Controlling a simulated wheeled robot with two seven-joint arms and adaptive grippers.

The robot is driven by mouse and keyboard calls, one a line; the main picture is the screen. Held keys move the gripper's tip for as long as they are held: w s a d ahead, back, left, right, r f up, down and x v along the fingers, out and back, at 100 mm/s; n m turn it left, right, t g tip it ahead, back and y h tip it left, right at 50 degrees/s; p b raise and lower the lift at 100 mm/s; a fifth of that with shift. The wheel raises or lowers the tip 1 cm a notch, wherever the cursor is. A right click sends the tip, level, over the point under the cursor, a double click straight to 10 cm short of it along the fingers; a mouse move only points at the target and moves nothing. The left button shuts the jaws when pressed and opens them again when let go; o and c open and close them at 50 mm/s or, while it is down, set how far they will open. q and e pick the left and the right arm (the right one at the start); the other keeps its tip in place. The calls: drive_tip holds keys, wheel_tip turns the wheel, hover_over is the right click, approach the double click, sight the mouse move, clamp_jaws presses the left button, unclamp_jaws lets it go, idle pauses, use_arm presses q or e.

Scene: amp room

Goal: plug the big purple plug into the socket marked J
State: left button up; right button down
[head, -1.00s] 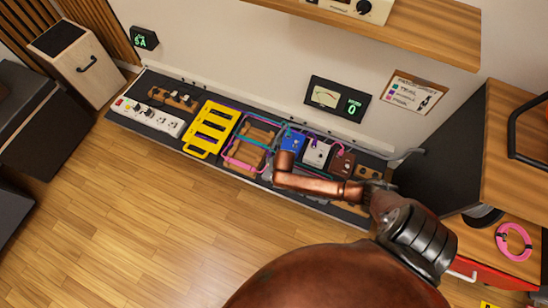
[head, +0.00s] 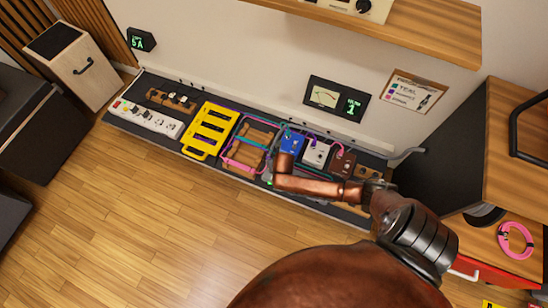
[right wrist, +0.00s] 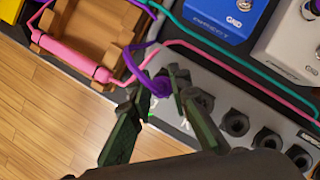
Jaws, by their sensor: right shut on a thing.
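In the right wrist view my right gripper (right wrist: 162,94) is shut on the big purple plug (right wrist: 158,84), which has a purple cable curling up from it. The plug is down at the left end of the socket row on a grey socket box (right wrist: 215,92). The socket under it is hidden, and I cannot tell how deep the plug sits. A green light (right wrist: 151,116) glows beside it. A letter K shows near the neighbouring socket; no J is readable. In the head view my copper arm hides the gripper and plug. My left gripper is not in view.
A blue pedal (head: 292,144) and a white pedal (head: 316,153) stand behind the socket box. A yellow rack (head: 210,130) is further left. The wall meter (head: 337,98) reads 1.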

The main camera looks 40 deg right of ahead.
drive_tip(key=shift+s+a+f, duration=0.1)
drive_tip(key=shift+s+f, duration=0.15)
drive_tip(key=c, duration=2.1)
unclamp_jaws()
drive_tip(key=o, duration=0.4)
drive_tip(key=shift+w+r, duration=0.1)
drive_tip(key=shift+r, duration=0.05)
drive_tip(key=v, duration=1.2)
